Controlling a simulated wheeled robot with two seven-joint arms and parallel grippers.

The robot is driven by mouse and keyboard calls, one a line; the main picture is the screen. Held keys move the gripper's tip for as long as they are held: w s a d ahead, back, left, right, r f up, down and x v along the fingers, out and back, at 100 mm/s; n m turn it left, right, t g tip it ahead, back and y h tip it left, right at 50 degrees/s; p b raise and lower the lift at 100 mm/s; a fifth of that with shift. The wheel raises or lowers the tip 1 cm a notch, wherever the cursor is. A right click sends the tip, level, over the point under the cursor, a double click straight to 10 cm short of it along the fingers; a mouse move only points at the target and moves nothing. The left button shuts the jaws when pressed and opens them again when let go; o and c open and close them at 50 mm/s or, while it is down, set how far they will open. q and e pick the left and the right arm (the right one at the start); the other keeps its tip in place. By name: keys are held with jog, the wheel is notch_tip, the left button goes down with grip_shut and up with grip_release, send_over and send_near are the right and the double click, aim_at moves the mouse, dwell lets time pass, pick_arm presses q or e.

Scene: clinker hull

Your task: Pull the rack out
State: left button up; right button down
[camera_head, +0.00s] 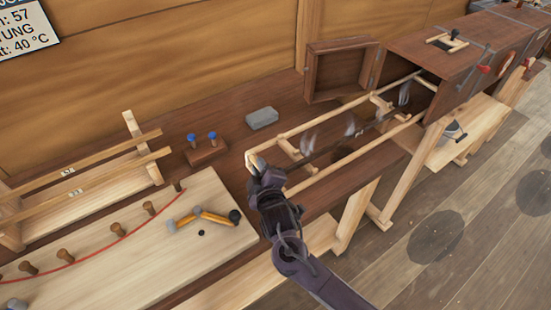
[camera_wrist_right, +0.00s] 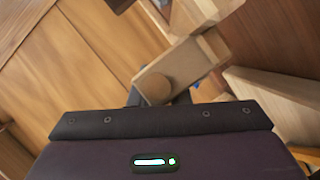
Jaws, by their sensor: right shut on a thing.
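The rack (camera_head: 345,158) is a long pale wooden frame with rails and crossbars. It sticks out leftward from the open end of a dark brown wooden box (camera_head: 450,75), and its far end is hidden inside. My right gripper (camera_head: 258,166) is at the rack's outer left end and is shut on it. The right wrist view shows a pale wooden end piece (camera_wrist_right: 190,65) of the rack just beyond the gripper body, which hides the fingertips. My left gripper is in neither view.
The box's door (camera_head: 340,72) stands open behind the rack. Whitish wisps hang over the rails. A grey block (camera_head: 262,118) and a holder with two blue knobs (camera_head: 206,152) sit on the bench. A pegged board (camera_head: 130,245) lies left. Wooden trestle legs (camera_head: 400,178) stand below.

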jog(key=shift+s+a+f, duration=0.1)
jog(key=shift+s+a, duration=0.4)
jog(key=shift+a, duration=0.15)
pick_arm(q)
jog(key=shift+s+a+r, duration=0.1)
pick_arm(e)
jog(key=shift+s+a+f, duration=0.1)
jog(key=shift+s+a, duration=0.4)
jog(key=shift+a, duration=0.1)
jog(key=c, duration=1.4)
grip_release()
jog(key=shift+o, duration=0.2)
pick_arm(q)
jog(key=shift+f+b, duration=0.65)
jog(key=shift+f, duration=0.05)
pick_arm(e)
jog(key=v, duration=0.7)
jog(key=shift+s+r, duration=0.25)
jog(key=shift+s, duration=0.05)
jog(key=shift+d, duration=0.2)
